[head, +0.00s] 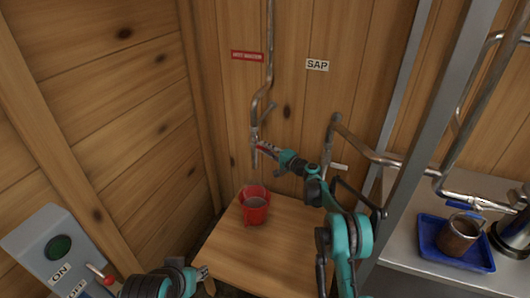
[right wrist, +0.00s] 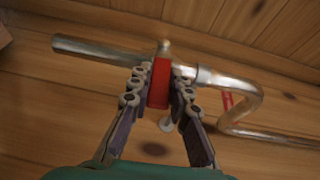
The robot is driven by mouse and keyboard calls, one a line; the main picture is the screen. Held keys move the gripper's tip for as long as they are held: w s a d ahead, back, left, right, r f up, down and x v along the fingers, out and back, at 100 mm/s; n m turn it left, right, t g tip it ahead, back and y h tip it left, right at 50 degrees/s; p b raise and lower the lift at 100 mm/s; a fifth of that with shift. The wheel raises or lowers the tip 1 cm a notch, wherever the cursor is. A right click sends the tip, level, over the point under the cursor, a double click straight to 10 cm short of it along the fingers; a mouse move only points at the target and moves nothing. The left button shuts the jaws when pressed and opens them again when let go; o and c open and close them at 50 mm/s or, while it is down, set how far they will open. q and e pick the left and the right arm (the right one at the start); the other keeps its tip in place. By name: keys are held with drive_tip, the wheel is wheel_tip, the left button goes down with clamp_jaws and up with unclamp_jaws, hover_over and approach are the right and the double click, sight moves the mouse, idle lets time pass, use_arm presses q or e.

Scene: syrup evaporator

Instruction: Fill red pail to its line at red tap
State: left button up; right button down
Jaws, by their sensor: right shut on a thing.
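The red pail (head: 256,216) stands upright on a wooden table, roughly below the tap spout. Its inside looks greyish brown; I cannot make out a line or the level. The red tap's metal pipe (head: 254,135) comes down the plank wall. My right gripper (head: 264,149) is at this tap, and in the right wrist view its fingers (right wrist: 158,88) are shut on the red handle (right wrist: 159,84). No stream from the spout is clear to see. My left gripper (head: 203,275) is low in the head view, away from the pail; its fingers are too small to judge.
A red label (head: 247,56) and a SAP sign (head: 317,64) are on the wall. A second pipe tap (head: 334,130) is to the right. A switch box (head: 50,250) is lower left. A blue tray (head: 440,254) holds a metal cup (head: 459,236). Bare table (head: 265,262) lies before the pail.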

drive_tip(key=shift+f, duration=0.2)
idle(0.5)
drive_tip(key=c, duration=1.4)
unclamp_jaws()
drive_tip(key=v, duration=1.2)
drive_tip(key=shift+f, duration=0.35)
drive_tip(key=shift+a+r, duration=0.1)
